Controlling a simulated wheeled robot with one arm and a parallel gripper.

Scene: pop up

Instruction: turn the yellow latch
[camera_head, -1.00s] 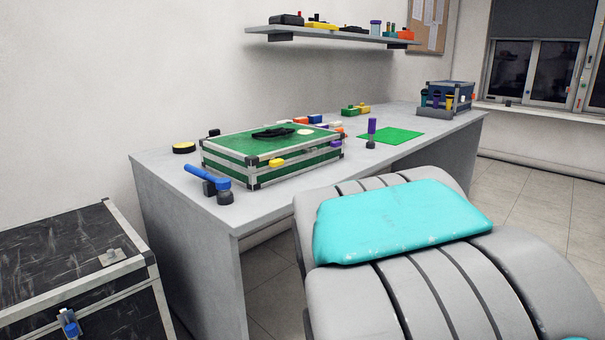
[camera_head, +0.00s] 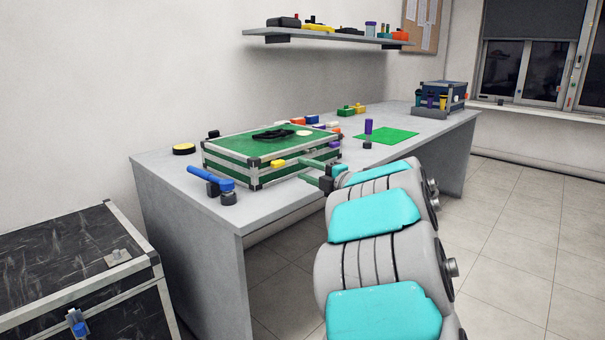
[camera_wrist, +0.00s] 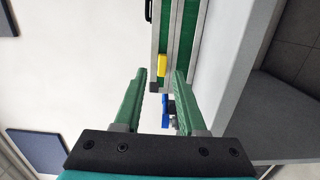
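The yellow latch (camera_head: 278,163) is a small block on the front side of the green case (camera_head: 240,148), which lies closed on the grey desk. In the wrist view the yellow latch (camera_wrist: 162,65) shows ahead of my fingers, between their lines, on the edge of the green case (camera_wrist: 175,35). My gripper (camera_head: 318,170) has green fingers, reaches in from the right and is close to the case front, right of the latch. In the wrist view my gripper (camera_wrist: 161,78) is open and empty, its fingers apart from the latch.
A blue-handled tool (camera_head: 212,180) stands at the case's left front corner. A yellow and black disc (camera_head: 184,149) lies behind it. A black strap (camera_head: 273,133) lies on the lid. A purple-topped post (camera_head: 368,132) and a green mat (camera_head: 387,136) are right of the case.

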